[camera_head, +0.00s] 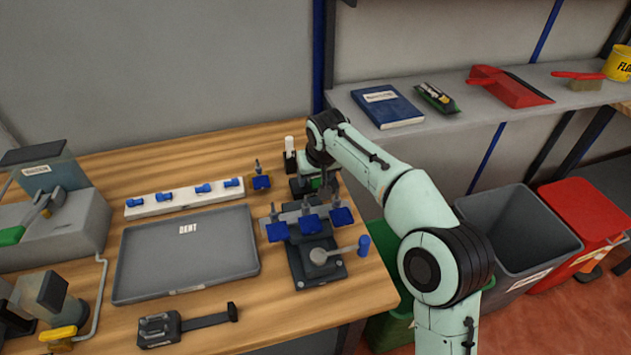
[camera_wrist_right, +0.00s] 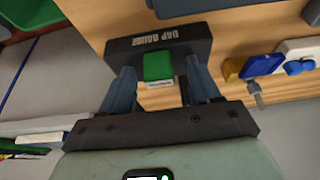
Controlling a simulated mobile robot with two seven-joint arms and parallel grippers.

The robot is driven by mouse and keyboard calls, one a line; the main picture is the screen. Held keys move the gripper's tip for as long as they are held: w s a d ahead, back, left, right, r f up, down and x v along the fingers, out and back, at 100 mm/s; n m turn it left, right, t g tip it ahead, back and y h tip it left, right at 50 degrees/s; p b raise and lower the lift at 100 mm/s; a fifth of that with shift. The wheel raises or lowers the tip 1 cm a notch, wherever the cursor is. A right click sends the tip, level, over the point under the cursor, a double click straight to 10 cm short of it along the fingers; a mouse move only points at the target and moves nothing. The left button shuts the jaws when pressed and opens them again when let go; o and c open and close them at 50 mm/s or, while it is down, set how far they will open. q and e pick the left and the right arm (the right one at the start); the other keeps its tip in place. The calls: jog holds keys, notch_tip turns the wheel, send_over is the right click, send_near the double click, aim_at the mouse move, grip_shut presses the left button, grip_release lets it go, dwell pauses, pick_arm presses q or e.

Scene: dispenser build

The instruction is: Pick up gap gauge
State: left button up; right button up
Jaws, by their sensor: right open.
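The gap gauge (camera_wrist_right: 190,42) is a dark block with white "GAP GAUGE" lettering and a green block standing out from it. In the head view its dark and green body (camera_head: 303,187) lies near the right back of the wooden table, partly covered by my right arm. My right gripper (camera_wrist_right: 160,77) is open and empty in the wrist view. Its two fingers point at the gauge, one on each side of the green block. I cannot tell whether they touch it. My left gripper is not in view.
A fixture with blue pads (camera_head: 308,224) stands just in front of the gauge. A grey tray (camera_head: 187,285) and a white strip with blue knobs (camera_head: 160,208) lie to the left. Bins (camera_head: 520,285) stand on the floor right of the table.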

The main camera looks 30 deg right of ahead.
jog(key=c, duration=1)
jog(key=shift+r, duration=0.1)
